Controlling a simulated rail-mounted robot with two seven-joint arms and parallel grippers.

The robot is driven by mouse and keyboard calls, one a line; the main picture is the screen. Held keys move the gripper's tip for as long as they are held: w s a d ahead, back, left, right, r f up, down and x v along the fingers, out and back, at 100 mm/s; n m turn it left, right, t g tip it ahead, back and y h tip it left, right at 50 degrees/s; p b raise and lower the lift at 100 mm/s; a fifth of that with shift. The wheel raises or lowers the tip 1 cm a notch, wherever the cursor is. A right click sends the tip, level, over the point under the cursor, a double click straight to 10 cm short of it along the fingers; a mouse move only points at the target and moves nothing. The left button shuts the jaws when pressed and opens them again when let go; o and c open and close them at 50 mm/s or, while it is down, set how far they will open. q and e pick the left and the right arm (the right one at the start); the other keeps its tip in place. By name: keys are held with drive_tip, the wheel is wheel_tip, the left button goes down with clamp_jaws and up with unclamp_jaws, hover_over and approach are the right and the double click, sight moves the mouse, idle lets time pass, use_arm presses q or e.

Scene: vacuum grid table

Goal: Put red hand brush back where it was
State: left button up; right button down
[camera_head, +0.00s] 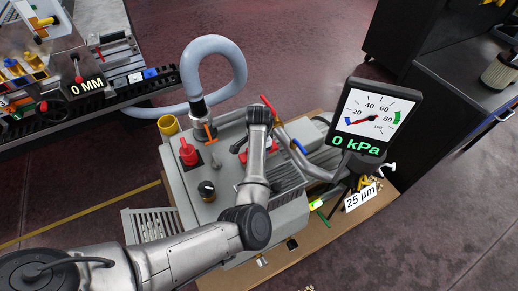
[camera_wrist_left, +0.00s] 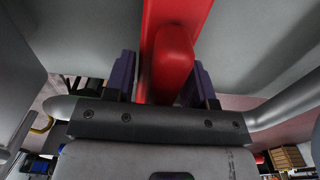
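The red hand brush shows in the left wrist view as a long red body (camera_wrist_left: 172,60) between my two dark purple fingers. The bristles cannot be made out. Red parts, likely the brush (camera_head: 243,157), show beside the forearm, above the machine top. My right gripper is not in view.
A red knob (camera_head: 188,152), a yellow cup (camera_head: 168,125) and a black knob (camera_head: 207,190) stand on the machine's left side. A thick grey hose (camera_head: 240,65) loops behind. A gauge (camera_head: 374,118) reading 0 kPa stands at the right. A slatted grey tray (camera_head: 150,224) is at the left.

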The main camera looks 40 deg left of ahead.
use_arm(q)
drive_tip(key=o, duration=0.3)
drive_tip(key=shift+o, duration=0.2)
drive_tip(key=shift+r, duration=0.25)
wheel_tip(320, 180, up, 12)
drive_tip(key=p, duration=0.4)
drive_tip(key=shift+f, duration=0.1)
idle(0.3)
idle(0.8)
